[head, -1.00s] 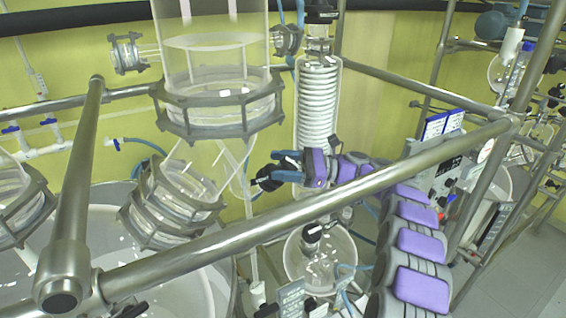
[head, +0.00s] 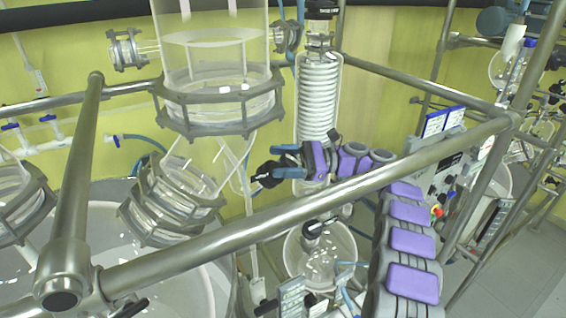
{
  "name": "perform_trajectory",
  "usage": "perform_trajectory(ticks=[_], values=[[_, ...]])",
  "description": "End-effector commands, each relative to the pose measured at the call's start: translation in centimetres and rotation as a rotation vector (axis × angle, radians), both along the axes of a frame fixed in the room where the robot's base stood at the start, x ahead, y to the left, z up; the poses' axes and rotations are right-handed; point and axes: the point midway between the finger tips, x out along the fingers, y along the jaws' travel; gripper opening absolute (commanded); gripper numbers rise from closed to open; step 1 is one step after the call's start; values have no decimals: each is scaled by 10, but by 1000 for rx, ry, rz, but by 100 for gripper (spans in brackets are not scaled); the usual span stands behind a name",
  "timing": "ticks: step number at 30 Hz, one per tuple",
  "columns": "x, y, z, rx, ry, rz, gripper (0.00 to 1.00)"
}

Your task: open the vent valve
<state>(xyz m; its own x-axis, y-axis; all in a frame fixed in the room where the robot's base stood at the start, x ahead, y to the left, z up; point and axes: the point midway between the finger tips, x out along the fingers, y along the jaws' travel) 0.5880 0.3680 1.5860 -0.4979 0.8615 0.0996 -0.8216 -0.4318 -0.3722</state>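A black valve knob (head: 266,175), which may be the vent valve, sits beside the glass tubing under the large glass vessel (head: 215,95). My gripper (head: 270,163) comes in from the right, behind the steel rail, with blue fingers pointing left. The fingers are apart, with a visible gap between them. The lower finger overlaps the knob in this view; I cannot tell whether it touches it. Nothing shows held between the fingers. Another black knob (head: 312,228) tops the round glass flask (head: 320,255) below. No label identifies the vent valve.
A thick steel rail (head: 320,205) crosses in front of my arm. A glass coil condenser (head: 318,95) stands just behind the gripper. A clamped glass joint (head: 172,200) is to the left. A control box (head: 440,165) stands at right.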

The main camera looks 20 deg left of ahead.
Motion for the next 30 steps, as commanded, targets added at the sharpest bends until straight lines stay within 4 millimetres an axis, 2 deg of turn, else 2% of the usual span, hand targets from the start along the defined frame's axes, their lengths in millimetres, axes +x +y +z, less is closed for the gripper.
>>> perform_trajectory(ticks=[1,5,14,25,30], values=[[0,0,0,0,1,0,67],[-1,0,-1,-2,1,2,78],[-1,-1,1,-2,1,2,78],[2,2,34,-3,-3,2,78],[-1,-2,32,-3,5,-2,78]])
